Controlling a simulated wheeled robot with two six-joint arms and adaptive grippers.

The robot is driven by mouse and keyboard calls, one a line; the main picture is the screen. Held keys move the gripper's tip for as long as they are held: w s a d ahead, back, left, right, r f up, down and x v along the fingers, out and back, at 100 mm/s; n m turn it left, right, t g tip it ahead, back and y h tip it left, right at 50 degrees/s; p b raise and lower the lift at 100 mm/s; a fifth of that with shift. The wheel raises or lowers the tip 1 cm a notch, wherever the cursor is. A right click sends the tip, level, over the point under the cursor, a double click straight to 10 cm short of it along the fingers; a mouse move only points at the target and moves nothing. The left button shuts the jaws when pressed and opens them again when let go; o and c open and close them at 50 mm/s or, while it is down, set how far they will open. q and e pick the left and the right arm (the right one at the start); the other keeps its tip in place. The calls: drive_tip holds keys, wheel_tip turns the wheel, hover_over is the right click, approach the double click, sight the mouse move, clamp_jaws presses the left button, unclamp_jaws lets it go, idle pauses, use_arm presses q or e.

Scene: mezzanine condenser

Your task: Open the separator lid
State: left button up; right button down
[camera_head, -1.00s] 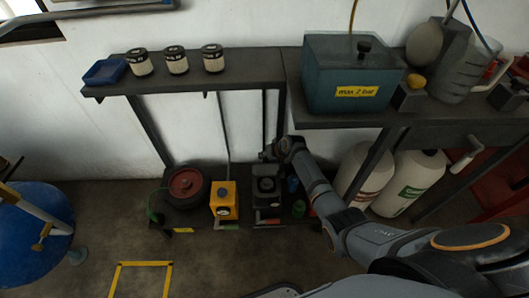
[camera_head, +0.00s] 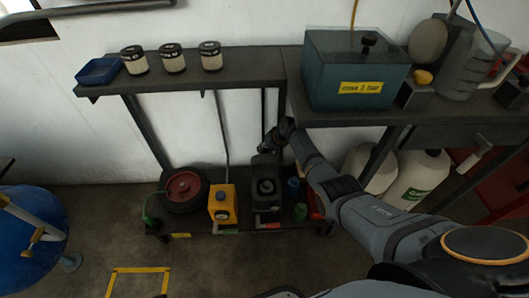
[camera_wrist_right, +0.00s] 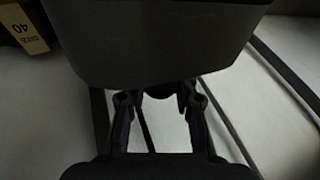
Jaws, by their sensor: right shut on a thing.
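The separator, a dark box with a round black part on it (camera_head: 266,188), stands on the low shelf. A dark grey panel (camera_head: 264,163), seemingly its lid, stands raised at its back. My right gripper (camera_head: 271,146) is at this panel's upper edge, partly hidden by its own wrist. In the right wrist view the dark grey panel (camera_wrist_right: 155,40) fills the top. The two fingers of the right gripper (camera_wrist_right: 158,100) are shut on a small dark part at its edge, partly hidden. My left gripper is not in view.
A yellow box (camera_head: 222,205) and a black wheel with a red hub (camera_head: 183,187) are left of the separator. A teal tank (camera_head: 355,72) stands on the bench above right. Pale cylinders (camera_head: 418,178) stand under it. Several filters (camera_head: 172,58) line the upper shelf.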

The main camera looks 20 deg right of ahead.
drive_tip(key=shift+w+d+r, duration=0.3)
drive_tip(key=shift+d+r, duration=0.05)
drive_tip(key=shift+d, duration=0.05)
drive_tip(key=c, duration=1.3)
unclamp_jaws()
drive_tip(key=shift+o, duration=1.2)
drive_tip(key=shift+s, duration=0.15)
drive_tip(key=shift+o, duration=0.2)
drive_tip(key=shift+f, duration=0.1)
drive_tip(key=shift+a, duration=0.1)
drive_tip(key=shift+s, duration=0.1)
drive_tip(key=v, duration=0.7)
